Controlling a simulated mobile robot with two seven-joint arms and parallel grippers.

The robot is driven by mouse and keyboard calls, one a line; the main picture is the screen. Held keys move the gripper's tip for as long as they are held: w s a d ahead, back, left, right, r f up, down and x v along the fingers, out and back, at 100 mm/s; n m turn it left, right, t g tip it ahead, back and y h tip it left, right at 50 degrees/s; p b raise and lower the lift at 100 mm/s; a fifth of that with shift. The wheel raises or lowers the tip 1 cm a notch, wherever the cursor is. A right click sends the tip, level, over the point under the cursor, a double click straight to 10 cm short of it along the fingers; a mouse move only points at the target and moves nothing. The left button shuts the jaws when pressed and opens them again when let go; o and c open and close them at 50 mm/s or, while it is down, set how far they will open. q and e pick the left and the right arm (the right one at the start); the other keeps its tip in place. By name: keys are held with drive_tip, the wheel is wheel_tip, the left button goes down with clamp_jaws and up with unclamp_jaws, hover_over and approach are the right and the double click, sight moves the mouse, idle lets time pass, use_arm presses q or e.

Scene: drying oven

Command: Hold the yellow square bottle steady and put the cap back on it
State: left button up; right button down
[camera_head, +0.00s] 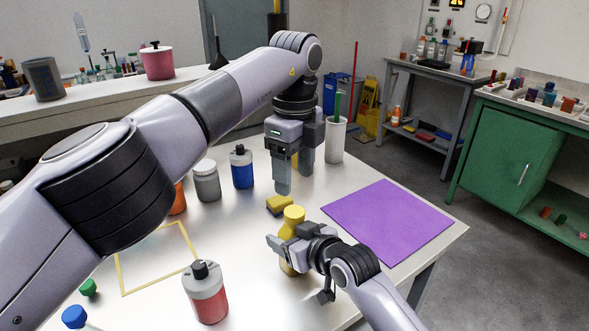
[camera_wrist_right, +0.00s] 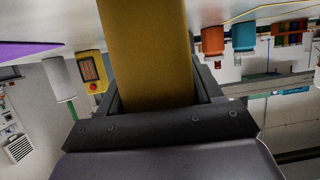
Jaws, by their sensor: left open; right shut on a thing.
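The yellow square bottle (camera_head: 290,262) stands upright near the front middle of the white table. My right gripper (camera_head: 290,245) is shut around its body, and the right wrist view shows the yellow wall (camera_wrist_right: 145,60) between the fingers. A yellow rounded piece, apparently the cap (camera_head: 293,214), is on top of the bottle. I cannot tell how firmly it is seated. My left gripper (camera_head: 295,178) points down, open and empty, above and behind the bottle. It is apart from the cap.
A yellow and dark block (camera_head: 279,204) lies just behind the bottle. A purple mat (camera_head: 388,222) is to the right. Blue (camera_head: 242,170), grey (camera_head: 207,183) and red (camera_head: 208,297) bottles stand to the left. Green (camera_head: 88,287) and blue (camera_head: 74,316) caps lie front left. A white cylinder (camera_head: 335,142) stands behind.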

sight(295, 211)
use_arm(q)
drive_tip(key=shift+f, duration=0.1)
idle(0.3)
drive_tip(key=shift+f, duration=3.9)
drive_tip(key=shift+c, duration=0.3)
drive_tip(key=c, duration=1)
drive_tip(key=shift+c, duration=0.2)
drive_tip(key=m, duration=0.6)
drive_tip(key=shift+m, duration=0.4)
